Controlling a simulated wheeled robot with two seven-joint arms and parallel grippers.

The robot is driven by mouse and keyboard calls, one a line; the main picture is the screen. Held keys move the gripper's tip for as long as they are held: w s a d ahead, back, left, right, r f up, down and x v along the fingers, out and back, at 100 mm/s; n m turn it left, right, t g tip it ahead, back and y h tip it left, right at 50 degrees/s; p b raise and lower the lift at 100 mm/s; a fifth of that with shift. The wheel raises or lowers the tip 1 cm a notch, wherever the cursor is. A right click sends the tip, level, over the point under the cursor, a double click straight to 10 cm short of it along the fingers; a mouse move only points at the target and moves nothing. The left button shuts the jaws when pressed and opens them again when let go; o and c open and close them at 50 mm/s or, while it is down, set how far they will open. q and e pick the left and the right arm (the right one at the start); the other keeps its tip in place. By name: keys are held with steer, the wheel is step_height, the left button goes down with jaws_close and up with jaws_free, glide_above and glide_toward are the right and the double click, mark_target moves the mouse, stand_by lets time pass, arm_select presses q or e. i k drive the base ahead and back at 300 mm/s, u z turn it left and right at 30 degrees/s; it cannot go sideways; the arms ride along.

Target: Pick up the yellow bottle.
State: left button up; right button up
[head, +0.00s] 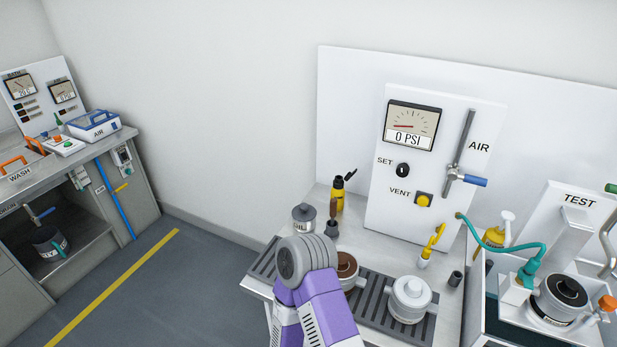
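A small yellow bottle (338,194) with a black top stands at the back left of the steel bench, against the white panel. A second yellow bottle (494,237) with a pale pump-like top stands farther right, partly hidden by the tray edge and a teal hose. I cannot tell from the picture alone which one the task names. One of my arms, purple with a grey round joint, rises from the bottom centre in front of the bench. Neither of my grippers shows, and nothing is seen held.
The gauge panel (435,165) reads 0 PSI. A grey lidded pot (304,217), a brown-topped pot (347,266), a white pot (408,298) and a yellow-handled tool (432,246) stand on the bench. A test station (573,230) is at right. Open floor (190,285) lies left.

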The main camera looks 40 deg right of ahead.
mark_target(337, 192)
steer(key=i, duration=3.3)
steer(key=z, duration=2.1)
